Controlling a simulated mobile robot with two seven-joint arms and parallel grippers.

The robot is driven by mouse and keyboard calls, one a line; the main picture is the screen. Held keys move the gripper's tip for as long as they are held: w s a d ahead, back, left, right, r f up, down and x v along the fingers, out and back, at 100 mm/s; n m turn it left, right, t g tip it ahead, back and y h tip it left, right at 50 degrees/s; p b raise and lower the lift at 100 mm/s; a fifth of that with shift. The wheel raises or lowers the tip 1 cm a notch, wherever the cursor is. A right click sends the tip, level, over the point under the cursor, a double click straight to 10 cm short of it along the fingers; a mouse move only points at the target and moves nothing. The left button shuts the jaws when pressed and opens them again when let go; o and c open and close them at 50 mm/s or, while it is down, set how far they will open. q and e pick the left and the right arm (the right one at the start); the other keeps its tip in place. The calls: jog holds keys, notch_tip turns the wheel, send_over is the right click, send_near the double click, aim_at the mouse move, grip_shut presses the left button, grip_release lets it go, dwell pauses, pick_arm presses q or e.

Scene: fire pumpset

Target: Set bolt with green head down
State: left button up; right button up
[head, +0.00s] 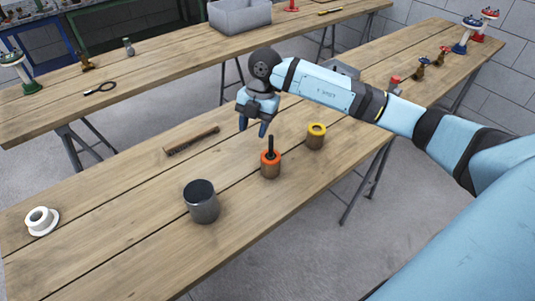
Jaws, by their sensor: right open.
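My right gripper (254,126) hangs over the near wooden table (120,205), fingers pointing down and apart, with nothing seen between them. Below it and slightly right stands a short brown cylinder with an orange top (270,167). A dark upright rod (270,144) rises from the middle of that top; the fingertips look apart from it. I cannot make out a green head on the rod or a green-headed bolt anywhere. My left gripper is not in view.
On the near table are a yellow-topped cylinder (316,136), a dark grey cylinder (201,203), a brush-like dark bar (190,142) and a white flanged ring (41,222). Valves (418,70) stand farther right. A grey bin (239,16) sits on the back table. The near table's left middle is clear.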

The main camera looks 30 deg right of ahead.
aim_at(271, 136)
jog(key=w+d+r+m+h, duration=0.1)
jog(key=d+r+m+h, duration=0.15)
jog(key=d, duration=0.25)
jog(key=shift+n, duration=0.35)
jog(key=shift+w+d+f+p, duration=0.1)
jog(key=shift+d+f+p, duration=0.15)
jog(key=shift+f, duration=2.05)
jog(key=shift+w+d+f+p, duration=0.1)
jog(key=shift+d+f+p, duration=0.15)
jog(key=shift+f, duration=2)
jog(key=shift+w+d+f+p, duration=0.15)
jog(key=shift+d+f, duration=0.15)
jog(key=shift+f, duration=2)
grip_shut()
